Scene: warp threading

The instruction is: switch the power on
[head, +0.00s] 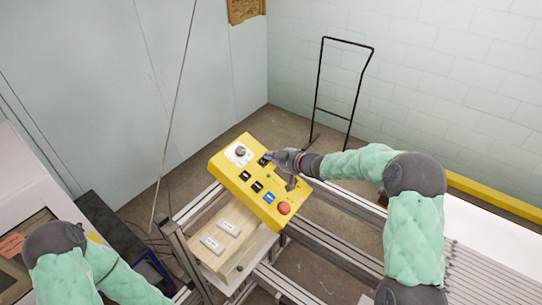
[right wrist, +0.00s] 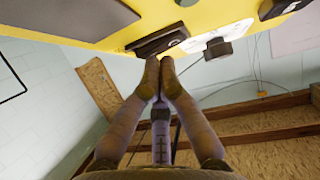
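A yellow control panel (head: 222,170) stands tilted on a stand in the head view. It carries a rotary knob on a white plate (head: 240,153), several black switches (head: 257,187), a blue switch (head: 269,198) and a red round button (head: 284,208). My right gripper (head: 270,158) is at the panel's upper right edge, by the black switch nearest the knob. In the right wrist view its fingertips (right wrist: 159,66) are together and empty, very close to a black switch (right wrist: 160,40); I cannot tell whether they touch. The knob (right wrist: 218,47) is to their right. My left gripper is out of view.
A wooden box with two labelled plates (head: 221,235) sits below the panel. Metal rails (head: 335,255) run around the stand. A black handle frame (head: 345,95) stands behind. A white machine (head: 25,190) is at the left.

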